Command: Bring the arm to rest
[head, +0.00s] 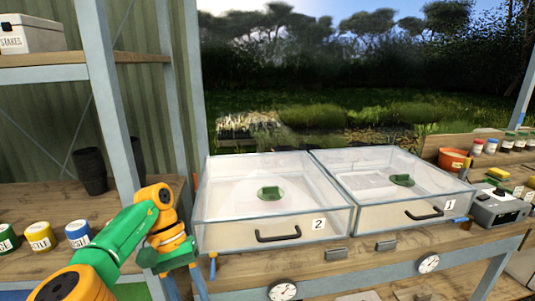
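My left arm, green and orange, comes in from the lower left. Its gripper (186,286) points down in front of the bench edge, left of the box marked 2. Its two blue fingers stand apart with nothing visible between them; the tips are low in the picture. My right gripper is not in view. Two clear-walled boxes stand side by side on the bench: box 2 (222,236) on the left and box 1 (372,218) on the right. Each has a black front handle and a green piece on top.
Several labelled tins, including a blue-banded one (78,234), stand on the left shelf near my arm. Dark pots (90,171) stand behind them. A grey device (500,208) and an orange pot (453,159) are at the right. Round dials (282,291) sit on the bench front.

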